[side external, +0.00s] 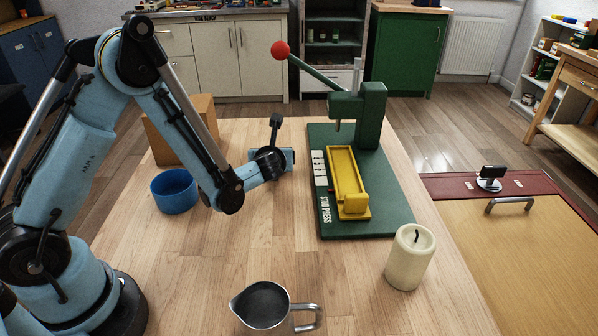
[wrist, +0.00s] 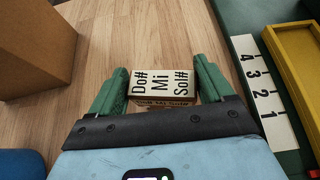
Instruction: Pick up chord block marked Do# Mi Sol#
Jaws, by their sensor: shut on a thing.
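The chord block (wrist: 162,84) is cream with black lettering, "Do# Mi Sol#", on its upper face and again on its near side. In the wrist view it sits between the two green fingers of my gripper (wrist: 161,86), which is shut on it. In the side view my gripper (side external: 283,160) is over the wooden table, left of the green press; the block is hidden there. I cannot tell whether the block is touching the table.
The green stud press (side external: 369,213) with its yellow tray (side external: 346,170) stands just right of my gripper. A cardboard box (side external: 196,120) and a blue bowl (side external: 174,191) are left. A candle (side external: 410,257) and a metal jug (side external: 262,305) stand nearer the camera.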

